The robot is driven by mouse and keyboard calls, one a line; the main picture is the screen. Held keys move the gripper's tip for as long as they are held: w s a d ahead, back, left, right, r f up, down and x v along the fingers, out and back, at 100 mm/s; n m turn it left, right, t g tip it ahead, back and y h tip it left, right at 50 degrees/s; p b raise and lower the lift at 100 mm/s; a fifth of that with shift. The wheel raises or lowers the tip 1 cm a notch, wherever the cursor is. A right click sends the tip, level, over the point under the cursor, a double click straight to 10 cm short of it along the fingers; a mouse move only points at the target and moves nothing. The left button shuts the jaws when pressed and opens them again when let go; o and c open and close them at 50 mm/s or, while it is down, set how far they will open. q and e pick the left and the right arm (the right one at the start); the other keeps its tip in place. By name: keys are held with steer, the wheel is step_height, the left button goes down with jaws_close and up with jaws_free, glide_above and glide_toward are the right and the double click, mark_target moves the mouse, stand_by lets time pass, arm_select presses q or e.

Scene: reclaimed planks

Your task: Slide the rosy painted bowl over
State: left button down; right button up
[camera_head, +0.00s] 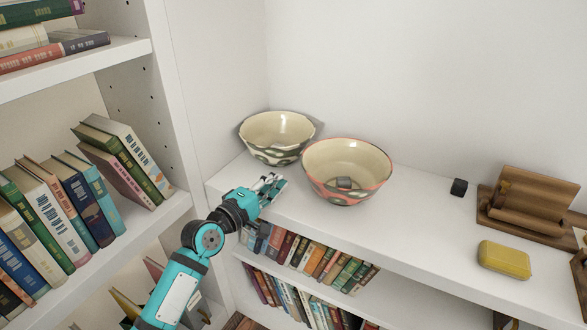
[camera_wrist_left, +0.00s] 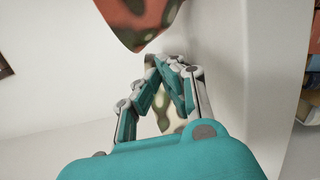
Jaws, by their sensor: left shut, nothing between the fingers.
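The rosy painted bowl (camera_head: 320,188), with a pink-red rim and dark green patches, stands upright on the white shelf top. Part of the bowl's pink side (camera_wrist_left: 140,22) fills the top of the left wrist view. My left gripper (camera_head: 274,182) is shut and empty, low over the shelf top just left of the bowl. A small gap shows between them in the head view. In the left wrist view its fingers (camera_wrist_left: 167,64) meet at the tips. My right gripper is out of view.
A second bowl (camera_head: 277,158), cream and green, stands behind and left of the rosy one. A black cube (camera_head: 459,187), a yellow block (camera_head: 504,260) and a wooden stand (camera_head: 530,205) are to the right. Shelf space right of the rosy bowl is clear.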

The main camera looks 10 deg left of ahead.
arm_select(q)
steer(key=b+x, duration=0.1)
steer(key=x, duration=0.3)
steer(key=shift+w, duration=0.1)
steer(key=shift+b+x, duration=0.5)
steer(key=shift+x, duration=1.9)
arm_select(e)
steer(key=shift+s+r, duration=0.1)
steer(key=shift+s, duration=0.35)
